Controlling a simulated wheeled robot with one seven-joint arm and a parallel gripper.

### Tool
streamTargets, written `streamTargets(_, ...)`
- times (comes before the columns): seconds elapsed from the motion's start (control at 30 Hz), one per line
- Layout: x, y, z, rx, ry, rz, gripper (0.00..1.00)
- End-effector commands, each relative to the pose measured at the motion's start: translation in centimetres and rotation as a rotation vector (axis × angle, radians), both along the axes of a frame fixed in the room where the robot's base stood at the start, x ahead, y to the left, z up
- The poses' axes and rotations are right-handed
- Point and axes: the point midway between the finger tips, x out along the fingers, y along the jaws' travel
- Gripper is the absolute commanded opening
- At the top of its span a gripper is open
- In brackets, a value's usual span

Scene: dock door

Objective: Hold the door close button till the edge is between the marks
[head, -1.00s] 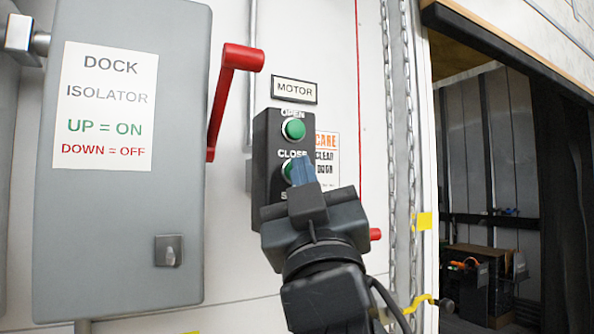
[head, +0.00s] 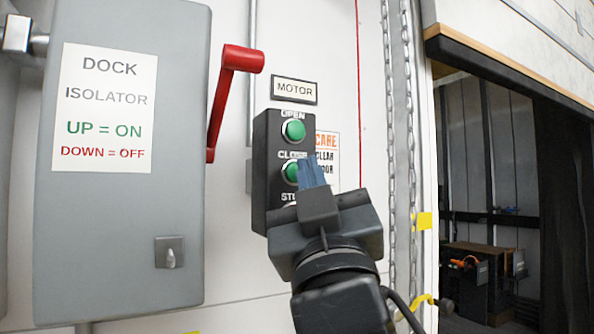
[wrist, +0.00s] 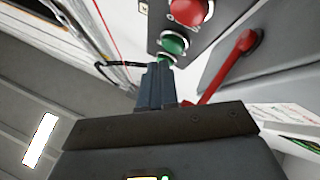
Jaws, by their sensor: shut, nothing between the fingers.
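The black button box (head: 262,190) on the wall has a green OPEN button (head: 293,130) at the top and the green CLOSE button (head: 290,172) below it. The STOP label is partly hidden by my gripper (head: 306,160). My gripper is shut and empty, its blue-grey fingertips just right of the CLOSE button and overlapping its right side in the head view. In the wrist view the CLOSE button (wrist: 173,43) shows beyond the fingers; touch cannot be told. The door's dark bottom edge (head: 500,70) hangs high in the opening, above a yellow mark (head: 425,221) on the frame.
A grey isolator box (head: 130,230) with a red lever (head: 222,100) stands left of the buttons. Chains (head: 412,120) hang to the right. A red STOP button (wrist: 188,8) shows in the wrist view.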

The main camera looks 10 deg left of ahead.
Motion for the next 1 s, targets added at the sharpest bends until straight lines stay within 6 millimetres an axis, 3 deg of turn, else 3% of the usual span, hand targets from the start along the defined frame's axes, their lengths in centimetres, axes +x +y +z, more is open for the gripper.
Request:
streamTargets(0.17,-0.2,-0.1,0.0,0.000,0.000,0.000,0.00)
streamTargets(0.7,-3.9,-2.6,0.1,0.000,0.000,0.000,0.00)
streamTargets(1.0,-4.2,-2.8,0.0,0.000,0.000,0.000,0.00)
